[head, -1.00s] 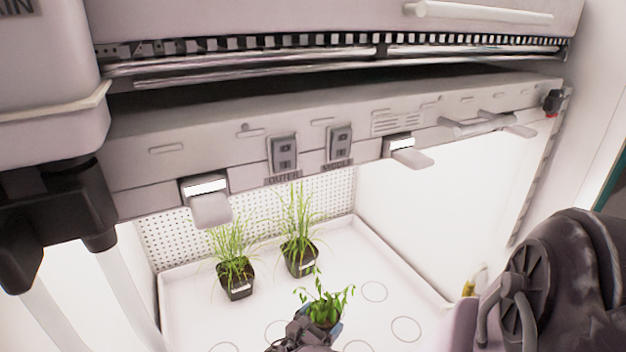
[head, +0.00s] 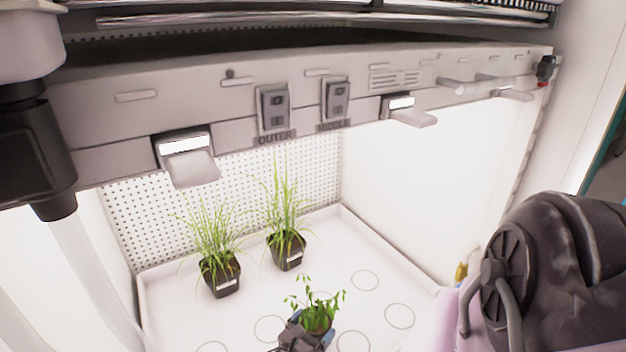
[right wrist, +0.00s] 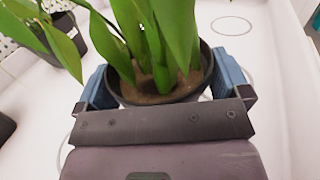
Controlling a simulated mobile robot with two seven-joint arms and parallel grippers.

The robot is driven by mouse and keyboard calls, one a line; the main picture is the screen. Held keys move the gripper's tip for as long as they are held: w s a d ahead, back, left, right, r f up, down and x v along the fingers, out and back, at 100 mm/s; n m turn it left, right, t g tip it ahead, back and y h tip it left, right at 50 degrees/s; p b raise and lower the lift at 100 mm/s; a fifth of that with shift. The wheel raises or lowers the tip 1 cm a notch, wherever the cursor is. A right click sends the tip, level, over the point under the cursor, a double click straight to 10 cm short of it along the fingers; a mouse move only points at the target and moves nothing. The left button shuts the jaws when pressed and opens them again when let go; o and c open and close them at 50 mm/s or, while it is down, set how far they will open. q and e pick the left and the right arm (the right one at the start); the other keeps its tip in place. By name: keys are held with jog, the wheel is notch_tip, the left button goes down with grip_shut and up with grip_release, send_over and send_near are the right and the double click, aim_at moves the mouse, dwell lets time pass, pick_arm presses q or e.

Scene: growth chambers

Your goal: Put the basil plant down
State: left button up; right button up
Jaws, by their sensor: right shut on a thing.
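The basil plant (head: 318,318) has broad green leaves and stands upright in a dark round pot, over the front part of the white tray floor (head: 255,305). My right gripper (head: 306,335) is shut on its pot. In the right wrist view the blue finger pads of the gripper (right wrist: 165,85) press on both sides of the basil pot (right wrist: 150,100), with brown soil and green stems inside the rim. The pot's base is hidden, so I cannot tell whether it touches the tray. My left gripper is not in view.
Two grassy plants in square black pots, one at left (head: 220,278) and one at right (head: 287,252), stand behind the basil. Printed circles mark the tray floor; those to the right are empty. A switch panel (head: 300,105) with protruding handles overhangs the chamber.

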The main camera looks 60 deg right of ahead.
jog(key=shift+f, duration=0.6)
jog(key=o, duration=0.7)
jog(key=shift+c, duration=0.2)
jog(key=shift+r, duration=0.1)
